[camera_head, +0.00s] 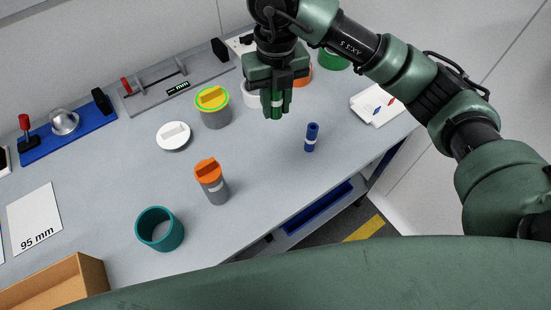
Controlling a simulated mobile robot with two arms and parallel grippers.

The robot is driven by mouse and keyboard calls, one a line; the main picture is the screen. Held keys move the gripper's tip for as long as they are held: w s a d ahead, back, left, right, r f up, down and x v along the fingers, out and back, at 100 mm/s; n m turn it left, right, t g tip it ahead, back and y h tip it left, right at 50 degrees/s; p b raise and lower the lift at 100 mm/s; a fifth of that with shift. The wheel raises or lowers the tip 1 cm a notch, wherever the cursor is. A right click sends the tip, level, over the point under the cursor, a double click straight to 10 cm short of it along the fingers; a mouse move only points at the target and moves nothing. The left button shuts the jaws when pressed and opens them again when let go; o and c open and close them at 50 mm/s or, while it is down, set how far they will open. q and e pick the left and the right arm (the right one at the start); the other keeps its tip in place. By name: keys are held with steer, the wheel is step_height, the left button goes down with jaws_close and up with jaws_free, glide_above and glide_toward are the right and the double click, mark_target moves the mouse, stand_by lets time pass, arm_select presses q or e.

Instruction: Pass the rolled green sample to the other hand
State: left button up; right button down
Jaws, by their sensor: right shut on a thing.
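My right gripper (275,108) comes down from the top of the picture and is shut on the rolled green sample (276,104). The sample is a narrow green roll with a pale band, held upright above the grey table. The fingers hide part of it. A similar blue roll (312,137) stands on the table to the right of the gripper, apart from it. My left gripper is not in view.
On the grey table (255,195) are an orange-topped container (212,185), a yellow-topped container (214,112), a white lid (174,137) and a teal ring-shaped cup (159,231). A cardboard box (75,283) is at lower left. Measuring fixtures stand along the back. The middle front is clear.

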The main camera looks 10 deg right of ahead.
mark_target(276, 162)
step_height(276, 162, down, 20)
steer(key=p, duration=0.3)
steer(key=shift+r+p, duration=0.25)
steer(key=shift+p, duration=0.1)
steer(key=shift+f, duration=0.1)
steer(key=shift+f+b, duration=0.3)
steer(key=shift+b, duration=0.05)
steer(key=c, duration=1.2)
jaws_free()
steer(key=shift+r, duration=0.1)
steer(key=shift+o, duration=0.2)
steer(key=shift+r, duration=0.1)
